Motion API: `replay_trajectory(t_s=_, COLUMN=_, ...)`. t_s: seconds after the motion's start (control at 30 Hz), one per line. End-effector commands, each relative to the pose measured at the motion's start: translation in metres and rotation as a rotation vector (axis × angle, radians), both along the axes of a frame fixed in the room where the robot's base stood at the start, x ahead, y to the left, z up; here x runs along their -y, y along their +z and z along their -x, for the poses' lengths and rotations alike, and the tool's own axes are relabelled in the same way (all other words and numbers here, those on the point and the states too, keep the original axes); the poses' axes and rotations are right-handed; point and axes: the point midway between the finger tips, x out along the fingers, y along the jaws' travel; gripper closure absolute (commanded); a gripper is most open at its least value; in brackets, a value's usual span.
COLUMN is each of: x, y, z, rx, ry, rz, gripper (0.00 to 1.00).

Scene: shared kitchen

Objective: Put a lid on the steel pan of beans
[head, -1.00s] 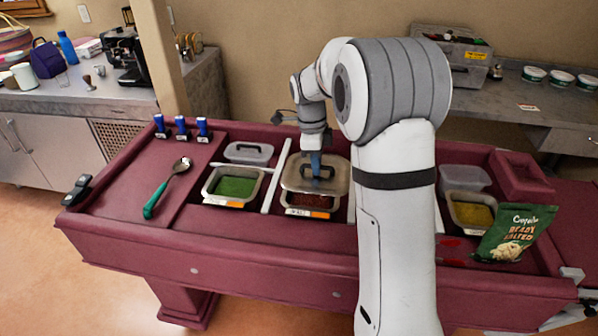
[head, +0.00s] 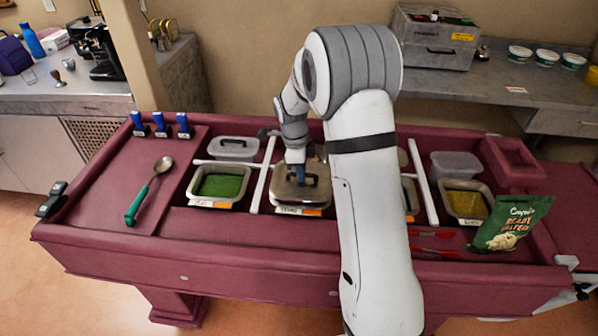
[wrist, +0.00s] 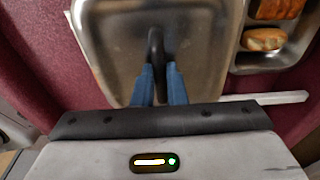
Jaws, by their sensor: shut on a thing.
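My gripper (head: 300,178) is shut on the black handle of a steel lid (head: 284,192); in the wrist view its blue fingers (wrist: 160,82) pinch the handle, and the lid (wrist: 195,45) fills the middle. The lid lies level over the steel pan (head: 299,210), of which only the labelled front edge shows. The beans are hidden under the lid. I cannot tell whether the lid rests fully on the rim.
A pan of green food (head: 220,186) sits left of the lid, beyond a white divider. In the wrist view, a pan with brown pieces (wrist: 264,40) is close on the right. A green-handled spoon (head: 148,192) lies at left; a green packet (head: 512,224) stands at right.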

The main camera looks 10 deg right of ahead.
Motion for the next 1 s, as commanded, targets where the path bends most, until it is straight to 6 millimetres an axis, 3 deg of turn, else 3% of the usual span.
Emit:
replay_trajectory(t_s=0.77, x=-0.001, y=-0.017, z=0.0, rx=0.002, ry=0.002, rz=0.001, gripper=1.0)
replay_trajectory(t_s=0.8, x=-0.001, y=-0.017, z=0.0, rx=0.002, ry=0.002, rz=0.001, gripper=0.87)
replay_trajectory(t_s=1.0, x=-0.001, y=-0.017, z=0.0, rx=0.002, ry=0.003, rz=0.0, gripper=0.7)
